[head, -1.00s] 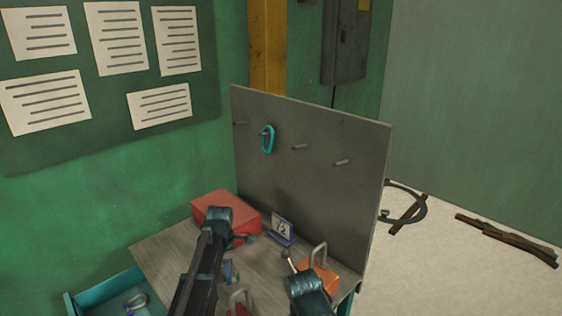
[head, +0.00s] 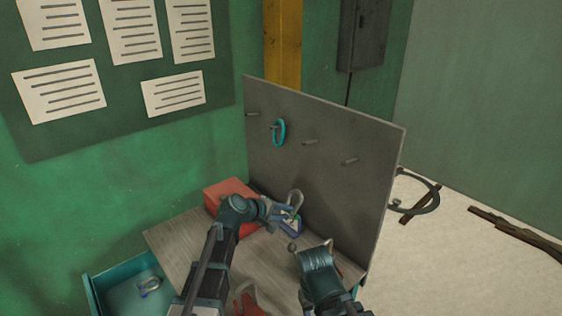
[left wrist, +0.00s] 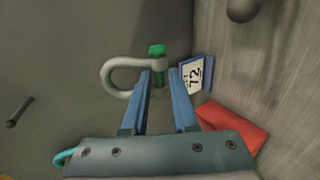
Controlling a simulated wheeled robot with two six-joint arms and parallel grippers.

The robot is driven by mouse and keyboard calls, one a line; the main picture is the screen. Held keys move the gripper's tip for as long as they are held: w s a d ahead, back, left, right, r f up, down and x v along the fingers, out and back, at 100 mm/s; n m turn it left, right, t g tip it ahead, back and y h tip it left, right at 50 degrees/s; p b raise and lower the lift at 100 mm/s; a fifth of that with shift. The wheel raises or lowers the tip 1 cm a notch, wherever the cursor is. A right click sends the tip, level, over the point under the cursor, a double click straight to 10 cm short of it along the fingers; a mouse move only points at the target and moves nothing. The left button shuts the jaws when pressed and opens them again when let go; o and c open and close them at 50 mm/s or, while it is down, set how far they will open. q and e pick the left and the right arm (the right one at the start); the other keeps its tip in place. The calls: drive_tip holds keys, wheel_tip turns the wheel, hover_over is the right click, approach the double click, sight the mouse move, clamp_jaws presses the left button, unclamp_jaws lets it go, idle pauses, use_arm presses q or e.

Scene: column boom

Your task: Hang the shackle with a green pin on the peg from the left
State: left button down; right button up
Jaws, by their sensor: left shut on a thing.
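My left gripper (head: 284,212) is shut on a grey shackle (head: 296,198), held above the table near the pegboard (head: 330,180). In the left wrist view the shackle (left wrist: 113,72) sticks out sideways from the fingertips (left wrist: 160,80), with its green pin (left wrist: 157,50) beyond them. The board carries a row of pegs: the leftmost (head: 252,114) is bare, the second holds a teal ring (head: 279,133), and the third (head: 309,142) and fourth (head: 348,161) are bare. The shackle is below the pegs and apart from them.
A red box (head: 228,192) and a small "72" sign (head: 291,224) stand near the board's foot. An open teal drawer (head: 115,290) at the lower left holds another shackle (head: 149,286). A red thing (head: 247,301) is partly hidden at the front. Space before the upper board is clear.

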use_arm(q)
drive_tip(key=r+h, duration=0.1)
drive_tip(key=r, duration=0.2)
drive_tip(key=w+r+t+h+p, duration=0.1)
drive_tip(key=r, duration=0.2)
drive_tip(key=w+r+m+t+h, duration=0.1)
drive_tip(key=r+h, duration=0.1)
drive_tip(key=r, duration=0.1)
drive_tip(key=shift+w+r+p, duration=0.2)
drive_tip(key=shift+r+p, duration=0.1)
drive_tip(key=shift+p, duration=0.1)
drive_tip(key=r+t, duration=0.1)
drive_tip(key=r, duration=0.1)
drive_tip(key=a+r+t, duration=0.1)
drive_tip(key=w+r+n+p, duration=0.1)
drive_tip(key=r, duration=0.1)
drive_tip(key=shift+a+r+t+h, duration=0.25)
drive_tip(key=shift+r+t+h, duration=0.05)
drive_tip(key=shift+t+h, duration=0.1)
drive_tip(key=shift+w, duration=0.1)
drive_tip(key=shift+f+b+x, duration=0.35)
drive_tip(key=shift+x, duration=1.45)
drive_tip(key=shift+f+b+x, duration=0.3)
drive_tip(key=shift+f+x, duration=0.1)
drive_tip(key=shift+x, duration=1.4)
drive_tip(key=shift+f+b+x, duration=0.35)
drive_tip(key=shift+x, duration=1.45)
